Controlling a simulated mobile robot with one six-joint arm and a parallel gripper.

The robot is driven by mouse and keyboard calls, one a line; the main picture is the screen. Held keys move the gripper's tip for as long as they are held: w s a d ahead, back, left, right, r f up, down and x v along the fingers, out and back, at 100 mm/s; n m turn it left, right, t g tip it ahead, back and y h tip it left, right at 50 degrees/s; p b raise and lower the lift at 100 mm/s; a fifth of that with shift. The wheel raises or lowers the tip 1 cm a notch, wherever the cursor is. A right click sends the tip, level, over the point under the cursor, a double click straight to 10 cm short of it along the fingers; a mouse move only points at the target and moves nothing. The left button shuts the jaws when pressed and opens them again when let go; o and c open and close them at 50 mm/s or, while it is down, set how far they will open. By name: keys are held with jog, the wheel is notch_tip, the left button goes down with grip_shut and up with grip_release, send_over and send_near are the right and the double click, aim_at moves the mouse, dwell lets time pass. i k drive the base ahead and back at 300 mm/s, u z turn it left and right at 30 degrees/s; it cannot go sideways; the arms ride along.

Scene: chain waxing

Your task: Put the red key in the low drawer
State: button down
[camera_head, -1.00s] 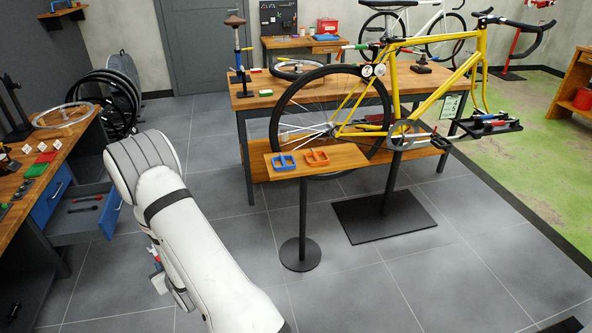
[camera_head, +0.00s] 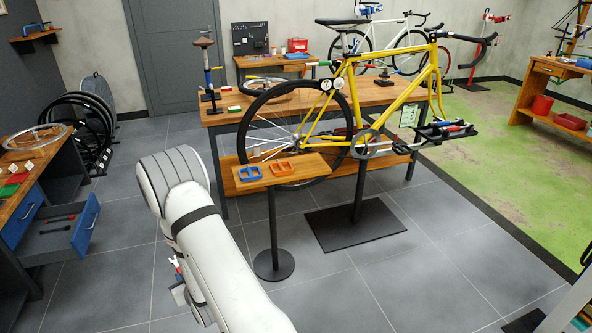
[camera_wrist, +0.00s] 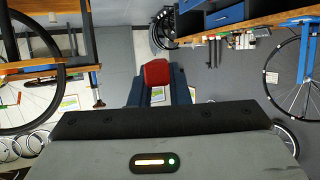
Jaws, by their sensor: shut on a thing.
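The red key (camera_wrist: 156,72) shows as a red piece between the blue-sided fingers of my gripper (camera_wrist: 157,88) in the wrist view. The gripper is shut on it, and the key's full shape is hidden. In the head view my white arm hides most of the gripper; only small parts show at its lower left side. An open drawer (camera_head: 86,226) with a blue front stands out from the left bench, holding dark, red-tipped items. It is left of my arm, and the gripper is well apart from it. Another blue drawer front (camera_head: 24,217) is beside it.
The left bench (camera_head: 50,165) carries a wheel rim and small coloured items. A small stand (camera_head: 300,178) with blue and orange trays is right of my arm, before the yellow bicycle (camera_head: 350,85).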

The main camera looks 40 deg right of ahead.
aim_at(57, 239)
jog(key=z, duration=0.1)
jog(key=i, duration=0.15)
jog(key=z, duration=1.35)
jog(key=i, duration=0.9)
jog(key=u, duration=0.15)
jog(key=k, duration=0.95)
jog(key=z, duration=0.15)
jog(key=i, duration=1.45)
